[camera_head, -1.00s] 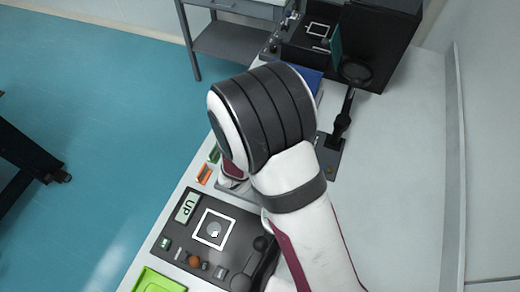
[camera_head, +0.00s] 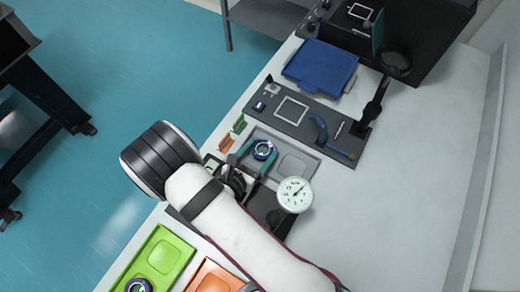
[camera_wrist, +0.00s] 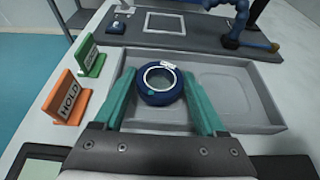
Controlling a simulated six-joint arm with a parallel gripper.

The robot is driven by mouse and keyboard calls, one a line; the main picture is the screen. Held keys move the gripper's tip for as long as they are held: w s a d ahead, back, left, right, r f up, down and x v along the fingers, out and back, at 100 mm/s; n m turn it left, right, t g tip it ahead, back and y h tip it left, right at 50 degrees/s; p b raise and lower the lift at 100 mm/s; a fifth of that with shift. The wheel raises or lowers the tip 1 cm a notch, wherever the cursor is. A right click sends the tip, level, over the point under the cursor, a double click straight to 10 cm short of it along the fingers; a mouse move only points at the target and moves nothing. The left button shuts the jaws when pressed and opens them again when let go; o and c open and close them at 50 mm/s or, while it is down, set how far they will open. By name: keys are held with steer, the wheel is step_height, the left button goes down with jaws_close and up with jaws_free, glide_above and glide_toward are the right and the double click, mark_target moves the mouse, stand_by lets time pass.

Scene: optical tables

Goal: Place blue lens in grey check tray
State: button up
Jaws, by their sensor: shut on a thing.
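A blue ring-shaped lens (camera_head: 263,150) with a pale centre is between the teal fingers of my gripper (camera_head: 257,154). In the wrist view the gripper (camera_wrist: 159,76) is shut on the lens (camera_wrist: 158,98), one finger on each side. The lens is over the left recess of the grey check tray (camera_head: 312,169). The tray also shows in the wrist view (camera_wrist: 262,126), and its right recess is empty. I cannot tell whether the lens touches the tray floor. The lens and fingers hide part of the left recess.
An orange HOLD sign (camera_wrist: 68,98) and a green sign (camera_wrist: 90,57) stand left of the tray. A dial gauge (camera_head: 295,195) is close on its right. A green tray (camera_head: 165,258) holds another lens (camera_head: 138,286); an orange tray (camera_head: 213,277) is nearby. A blue tray (camera_head: 320,67) lies farther back.

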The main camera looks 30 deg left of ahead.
steer(key=shift+f, duration=0.1)
steer(key=o, duration=1.5)
